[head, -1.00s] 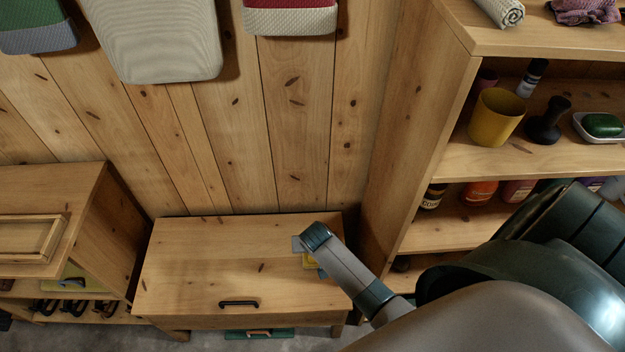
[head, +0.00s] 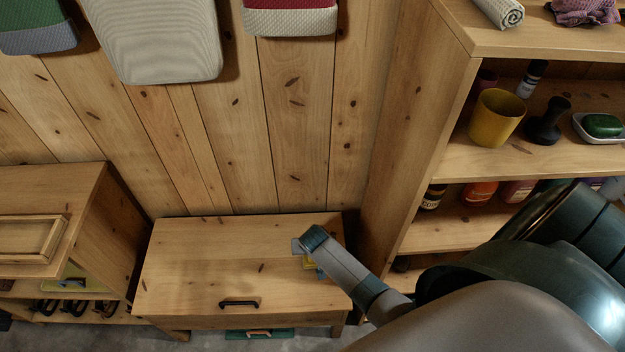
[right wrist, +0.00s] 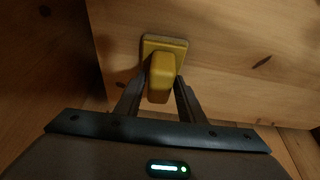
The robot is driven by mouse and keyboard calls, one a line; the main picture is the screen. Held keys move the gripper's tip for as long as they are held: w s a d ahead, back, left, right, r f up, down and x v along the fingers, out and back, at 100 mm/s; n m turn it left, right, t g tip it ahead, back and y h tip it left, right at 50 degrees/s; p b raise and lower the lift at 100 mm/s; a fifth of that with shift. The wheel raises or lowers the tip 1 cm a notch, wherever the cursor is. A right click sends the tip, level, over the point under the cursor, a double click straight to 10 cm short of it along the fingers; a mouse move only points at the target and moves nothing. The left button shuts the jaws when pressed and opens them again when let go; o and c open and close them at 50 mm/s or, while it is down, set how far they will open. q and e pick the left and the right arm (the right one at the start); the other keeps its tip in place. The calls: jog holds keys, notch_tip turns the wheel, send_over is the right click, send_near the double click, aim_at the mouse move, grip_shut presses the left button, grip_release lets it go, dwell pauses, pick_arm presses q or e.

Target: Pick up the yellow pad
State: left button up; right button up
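The yellow pad (right wrist: 179,44) lies on the lid of the wooden chest, its raised yellow grip pointing towards my right wrist camera. In the head view only a small yellow edge of the pad (head: 309,264) shows, the rest being hidden by my right gripper. My right gripper (right wrist: 161,82) has one finger on each side of the raised grip, close to it; it looks open, and I see no clear sign of the fingers pressing on it. In the head view my right gripper (head: 310,262) is low over the right part of the chest lid. My left gripper is not in view.
The wooden chest (head: 200,265) has a dark handle and a mostly clear lid. A tall shelf (head: 400,170) with a yellow cup (head: 496,117) and bottles stands close on the right. A low cabinet (head: 60,185) stands on the left. The plank wall is behind.

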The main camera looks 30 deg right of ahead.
jog(key=c, duration=0.7)
jog(key=shift+o, duration=0.2)
jog(key=shift+r, duration=0.15)
notch_tip(320, 180, up, 10)
jog(key=shift+f, duration=0.15)
